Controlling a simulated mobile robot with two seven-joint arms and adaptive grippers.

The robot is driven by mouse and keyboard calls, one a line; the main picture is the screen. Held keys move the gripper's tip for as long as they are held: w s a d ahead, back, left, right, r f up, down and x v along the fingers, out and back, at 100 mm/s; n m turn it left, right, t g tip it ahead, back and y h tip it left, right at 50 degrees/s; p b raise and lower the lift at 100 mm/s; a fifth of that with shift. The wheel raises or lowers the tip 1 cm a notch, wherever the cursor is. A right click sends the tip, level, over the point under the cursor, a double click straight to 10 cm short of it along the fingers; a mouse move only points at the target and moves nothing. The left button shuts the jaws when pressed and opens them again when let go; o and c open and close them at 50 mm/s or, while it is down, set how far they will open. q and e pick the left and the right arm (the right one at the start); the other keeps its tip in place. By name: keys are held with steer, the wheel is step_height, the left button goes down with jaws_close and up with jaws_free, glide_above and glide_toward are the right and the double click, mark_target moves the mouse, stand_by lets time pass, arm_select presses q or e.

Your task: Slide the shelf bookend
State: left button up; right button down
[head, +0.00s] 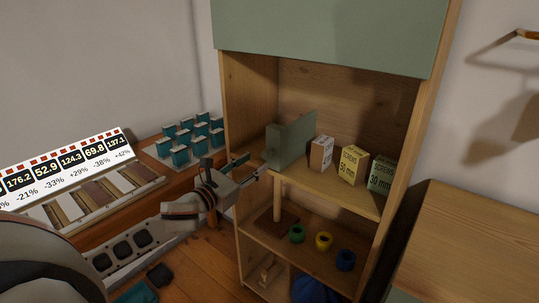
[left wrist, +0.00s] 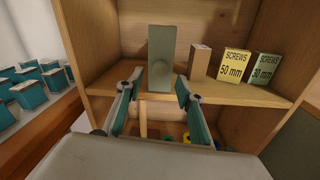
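The bookend (head: 291,139) is a grey-green upright plate on the left part of the wooden cabinet's upper shelf (head: 335,193). It also shows in the left wrist view (left wrist: 161,55), standing near the shelf's front edge. My left gripper (head: 245,167) is in front of the shelf, just left of the bookend. In the left wrist view its two fingers (left wrist: 159,90) are spread apart with nothing between them, and the bookend stands beyond them. Whether a finger touches it I cannot tell. My right gripper is not in view.
Several screw boxes (head: 352,168) stand right of the bookend, with a gap between. Coloured rolls (head: 323,241) sit on the shelf below. Teal blocks (head: 181,157) and a number display (head: 62,172) lie to the left. The cabinet's side panel (head: 238,108) borders the shelf.

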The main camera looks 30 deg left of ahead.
mark_target(264, 156)
arm_select(q)
steer(key=shift+w+d+b, duration=0.1)
steer(key=shift+w+b, duration=0.2)
steer(key=shift+w, duration=3.2)
jaws_close()
